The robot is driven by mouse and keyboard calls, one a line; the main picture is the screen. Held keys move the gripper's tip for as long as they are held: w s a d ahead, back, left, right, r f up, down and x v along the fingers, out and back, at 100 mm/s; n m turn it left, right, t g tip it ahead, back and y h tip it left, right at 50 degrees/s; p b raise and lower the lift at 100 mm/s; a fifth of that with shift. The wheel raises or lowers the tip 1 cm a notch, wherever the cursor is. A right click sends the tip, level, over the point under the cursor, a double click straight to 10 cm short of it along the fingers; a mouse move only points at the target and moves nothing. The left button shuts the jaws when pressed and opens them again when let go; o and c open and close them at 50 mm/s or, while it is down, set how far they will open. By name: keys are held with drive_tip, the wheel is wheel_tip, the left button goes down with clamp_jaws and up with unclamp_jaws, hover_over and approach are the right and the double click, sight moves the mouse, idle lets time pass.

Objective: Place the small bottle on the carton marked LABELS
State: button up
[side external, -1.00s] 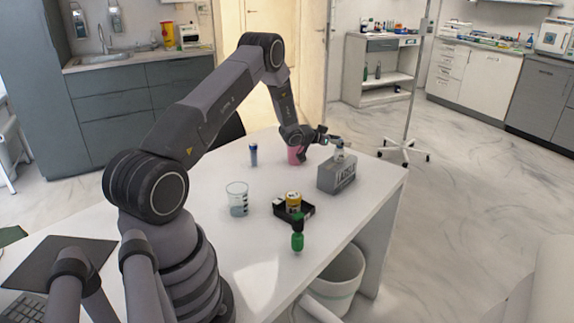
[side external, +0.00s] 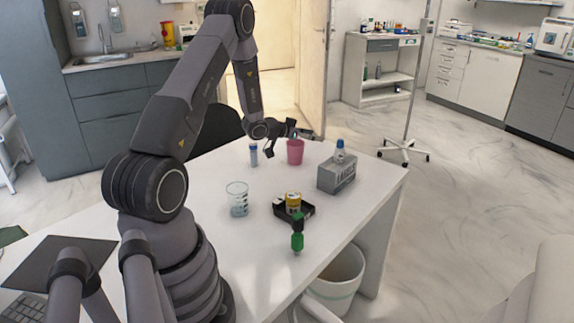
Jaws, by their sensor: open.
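The small bottle (side external: 340,150), clear with a blue cap, stands upright on top of the grey carton marked LABELS (side external: 336,177) at the right of the white table. My gripper (side external: 311,133) is open and empty. In the picture it is to the left of the bottle and above the pink cup (side external: 295,152), apart from the bottle. Its fingers are small and partly overlap the cup's rim in this view.
A blue-capped tube (side external: 253,154) stands left of the cup.

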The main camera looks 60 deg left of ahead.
drive_tip(key=s+d+r+g+y, duration=0.1)
drive_tip(key=s+d+r+g, duration=0.15)
drive_tip(key=d+r, duration=0.55)
drive_tip(key=s+d+r+g+y, duration=0.25)
drive_tip(key=d+r, duration=0.25)
drive_tip(key=r, duration=0.6)
drive_tip(key=s+d+r+g+h, duration=0.1)
drive_tip(key=s+d+h, duration=0.1)
drive_tip(key=s+d, duration=0.5)
drive_tip(key=s+d+r+g+h, duration=0.2)
drive_tip(key=s+d, duration=0.6)
drive_tip(key=s, duration=1.1)
drive_tip(key=shift+r+m, duration=0.15)
drive_tip(key=shift+m, duration=0.15)
